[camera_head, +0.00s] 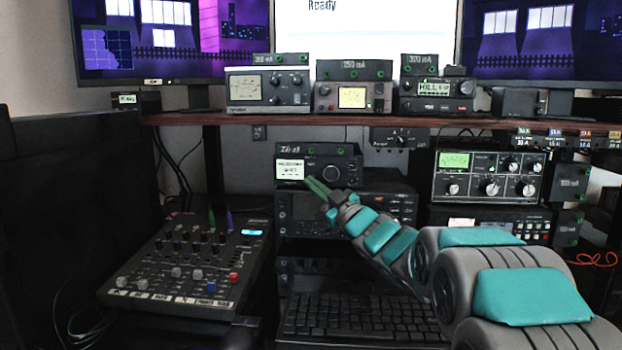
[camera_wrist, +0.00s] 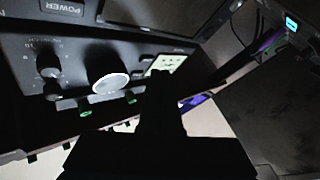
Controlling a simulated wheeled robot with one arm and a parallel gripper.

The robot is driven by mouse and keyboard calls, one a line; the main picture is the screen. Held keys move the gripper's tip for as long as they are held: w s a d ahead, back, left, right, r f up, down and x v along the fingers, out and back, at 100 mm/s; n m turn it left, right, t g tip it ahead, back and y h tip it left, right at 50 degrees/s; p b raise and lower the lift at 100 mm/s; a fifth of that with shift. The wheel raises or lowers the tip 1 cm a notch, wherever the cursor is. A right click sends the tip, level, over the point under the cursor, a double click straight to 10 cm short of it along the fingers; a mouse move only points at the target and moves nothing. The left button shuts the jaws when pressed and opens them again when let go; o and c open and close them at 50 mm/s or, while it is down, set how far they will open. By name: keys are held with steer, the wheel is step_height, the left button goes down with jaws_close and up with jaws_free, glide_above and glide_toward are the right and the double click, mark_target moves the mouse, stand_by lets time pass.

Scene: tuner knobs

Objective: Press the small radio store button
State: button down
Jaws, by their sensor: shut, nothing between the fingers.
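A small black radio (camera_head: 345,150) with a lit white screen (camera_head: 290,169) and a round knob sits under the wooden shelf. No store label is readable, so I cannot tell which button is store. My gripper (camera_head: 313,184) is shut and empty, its green fingers just in front of the radio's lower edge near the screen. In the wrist view my gripper (camera_wrist: 162,82) is a dark silhouette covering part of the panel; contact cannot be told.
A larger dark radio (camera_head: 300,207) stands directly below. A mixer (camera_head: 190,262) lies at left and a keyboard (camera_head: 360,318) in front. A tuner with dials (camera_head: 489,176) stands at right. The wooden shelf (camera_head: 300,118) overhangs with several devices.

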steer(key=shift+w, duration=0.4)
steer(key=shift+w+p, duration=0.4)
stand_by(0.7)
steer(key=shift+s, duration=0.2)
steer(key=shift+s+b, duration=0.3)
steer(key=shift+s, duration=0.3)
steer(key=shift+s, duration=0.1)
steer(key=shift+s+a+b, duration=0.1)
steer(key=shift+s+b, duration=0.6)
steer(key=shift+s, duration=1.7)
